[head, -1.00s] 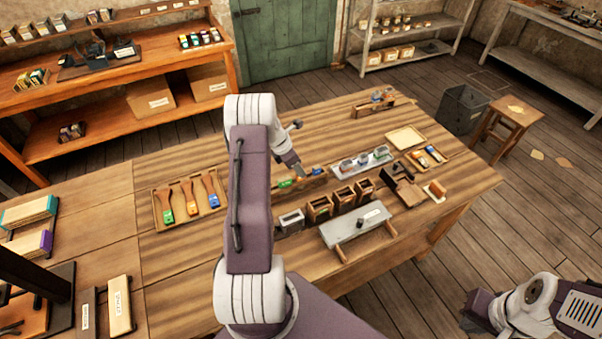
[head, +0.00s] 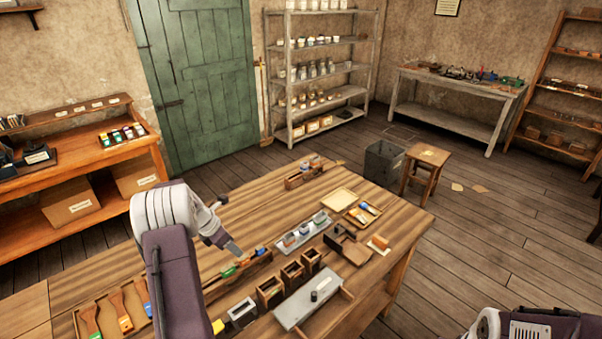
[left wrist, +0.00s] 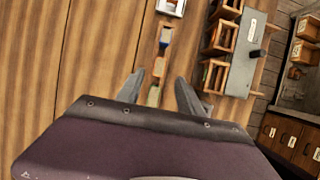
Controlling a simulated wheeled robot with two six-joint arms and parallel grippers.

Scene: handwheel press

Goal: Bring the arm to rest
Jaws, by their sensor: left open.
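My left arm (head: 180,250) reaches over the wooden table from the left of the head view. Its gripper (head: 234,250) points down above a narrow wooden holder with small green, blue and orange-tipped pieces. In the left wrist view the two grey fingers (left wrist: 158,92) stand apart with nothing held between them. The coloured pieces (left wrist: 159,66) lie in a row below and beyond them. Part of my right arm (head: 530,324) shows at the lower right of the head view; its gripper is out of the picture.
Small open wooden boxes (head: 270,290) and a grey board on legs (head: 304,302) stand right of the left gripper. A tray of brushes (head: 85,322) lies left of my arm. A stool (head: 425,170) and a dark bin (head: 382,163) stand beyond the table.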

